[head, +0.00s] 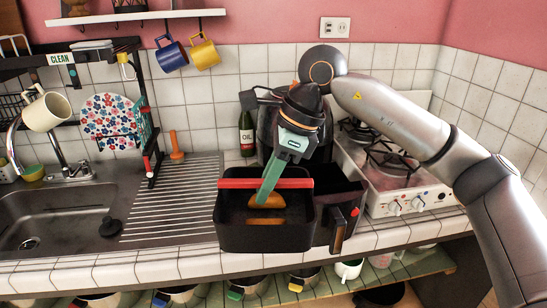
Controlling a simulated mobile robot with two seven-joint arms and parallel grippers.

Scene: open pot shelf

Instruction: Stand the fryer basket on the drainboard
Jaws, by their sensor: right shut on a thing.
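The fryer basket (233,222) is a dark, box-shaped basket with a red bar (236,184) across its top. It is roughly upright in the middle of the head view, overlapping the counter's front edge; its exact height is hard to tell. My right gripper (264,201) reaches down over it, with pale green fingers shut at the red bar. The fingers hide part of the bar, and orange-brown patches show inside the basket. The ribbed metal drainboard (185,190) lies left of the basket, its visible surface bare. My left gripper is out of view.
A dark drawer-like container (345,190) stands right of the basket, before the fryer body and stove (395,185). An oil bottle (246,135) stands behind. Left are a dish rack with a flowered plate (108,115), an orange-handled tool (176,148) and the sink (60,215).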

